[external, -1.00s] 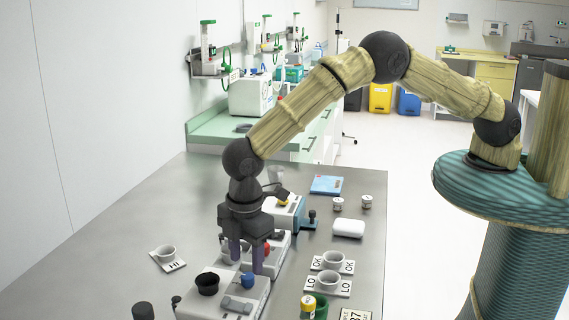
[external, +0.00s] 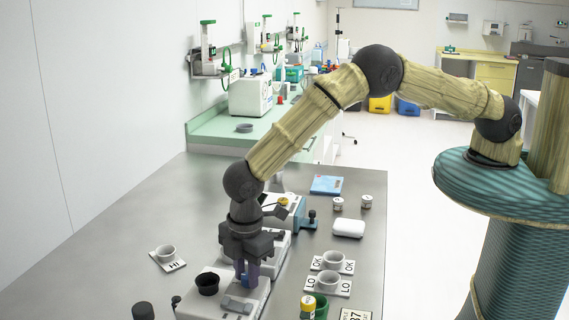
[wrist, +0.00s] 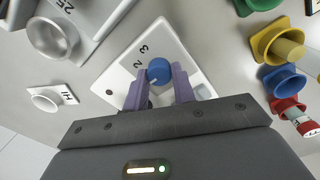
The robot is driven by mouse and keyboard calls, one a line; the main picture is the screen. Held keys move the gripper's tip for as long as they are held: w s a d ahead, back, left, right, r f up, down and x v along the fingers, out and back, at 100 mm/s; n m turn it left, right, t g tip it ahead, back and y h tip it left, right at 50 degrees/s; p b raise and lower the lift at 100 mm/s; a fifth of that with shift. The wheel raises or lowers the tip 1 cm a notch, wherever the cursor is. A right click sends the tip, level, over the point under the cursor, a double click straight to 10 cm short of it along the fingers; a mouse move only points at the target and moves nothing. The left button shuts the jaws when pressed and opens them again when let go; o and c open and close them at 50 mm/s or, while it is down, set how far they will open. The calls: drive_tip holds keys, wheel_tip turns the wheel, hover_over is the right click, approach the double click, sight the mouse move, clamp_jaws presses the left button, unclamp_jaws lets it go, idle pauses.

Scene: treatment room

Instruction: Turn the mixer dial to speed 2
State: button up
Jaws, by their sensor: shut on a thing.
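The mixer (external: 255,300) is a pale box with a dark cup on top, near the front of the grey table. Its blue dial (wrist: 158,69) sits on a white panel (wrist: 118,73) printed with 2 and 3 in the wrist view. A small pale mark shows on the dial's near side; I cannot tell exactly which number it points to. My gripper (wrist: 158,84) has its purple fingers on either side of the dial, shut on it. In the external view, my gripper (external: 246,280) points down over the mixer and mostly hides the dial.
A black cup (external: 207,284) sits beside the dial. White cups on OK and LO cards (external: 329,281) stand to the right, a HI cup (external: 167,252) to the left. Other white devices (external: 282,207) stand behind. Coloured cups (wrist: 279,42) line the wrist view's right.

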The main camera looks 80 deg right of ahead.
sight(246, 277)
drive_tip(key=shift+m+b, duration=0.35)
drive_tip(key=shift+m, duration=0.15)
drive_tip(key=m+b, duration=0.1)
drive_tip(key=m, duration=0.1)
drive_tip(key=shift+w+f+m, duration=0.1)
drive_tip(key=shift+m, duration=0.2)
drive_tip(key=m+b, duration=0.2)
drive_tip(key=m, duration=0.3)
drive_tip(key=shift+d, duration=0.1)
drive_tip(key=o, duration=1)
wheel_tip(246, 277, up, 18)
drive_tip(key=b, duration=0.2)
drive_tip(key=shift+a+f, duration=0.2)
drive_tip(key=shift+a, duration=0.05)
